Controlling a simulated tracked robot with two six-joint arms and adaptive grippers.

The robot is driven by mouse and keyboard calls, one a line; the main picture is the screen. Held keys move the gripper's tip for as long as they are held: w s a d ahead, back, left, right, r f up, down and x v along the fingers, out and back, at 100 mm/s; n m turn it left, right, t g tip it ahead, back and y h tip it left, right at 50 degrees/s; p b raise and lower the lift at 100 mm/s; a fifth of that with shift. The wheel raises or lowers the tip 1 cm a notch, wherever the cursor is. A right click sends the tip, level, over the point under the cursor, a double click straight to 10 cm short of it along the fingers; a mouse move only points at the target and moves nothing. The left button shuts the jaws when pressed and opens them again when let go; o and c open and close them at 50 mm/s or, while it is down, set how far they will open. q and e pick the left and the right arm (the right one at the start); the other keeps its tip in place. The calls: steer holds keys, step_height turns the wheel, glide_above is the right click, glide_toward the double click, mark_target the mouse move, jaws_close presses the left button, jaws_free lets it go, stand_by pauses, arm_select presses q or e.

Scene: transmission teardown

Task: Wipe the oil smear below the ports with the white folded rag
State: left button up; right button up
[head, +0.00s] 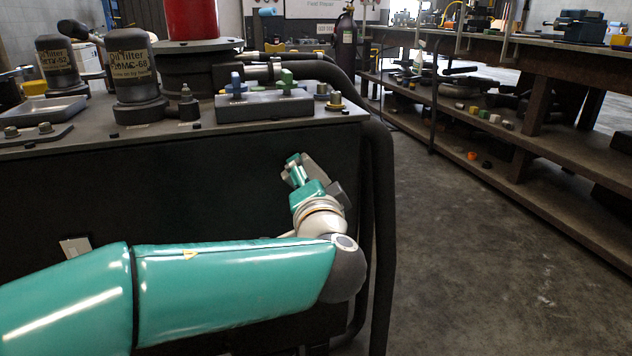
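My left arm comes in from the left, and its gripper (293,170) is in front of the dark front face of the machine (215,165), near its right edge. The fingers point up and away from me; I cannot tell whether they are open or shut, or whether they touch the face. No white folded rag can be made out. No oil smear is discernible on the dark face, and my arm covers much of its lower part. My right gripper is not in view.
On the machine top stand oil filters (132,75), a grey tray (48,109) and a block with blue and green knobs (263,104). A thick black hose (381,200) runs down the right edge. A pale rectangle (75,247) shows on the face. Floor at right is clear.

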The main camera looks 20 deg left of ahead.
arm_select(q)
steer(key=shift+w+d+f+v, duration=0.1)
steer(key=shift+d+v, duration=0.05)
steer(key=shift+v, duration=0.85)
steer(key=shift+w+d+f+v, duration=0.1)
steer(key=shift+d+v, duration=0.05)
steer(key=shift+v, duration=0.8)
steer(key=shift+d+v, duration=0.2)
steer(key=shift+v, duration=0.8)
steer(key=v, duration=0.3)
steer(key=shift+w+d+f, duration=0.1)
steer(key=shift+w+d, duration=0.05)
steer(key=shift+d, duration=0.05)
steer(key=shift+a+f, duration=0.1)
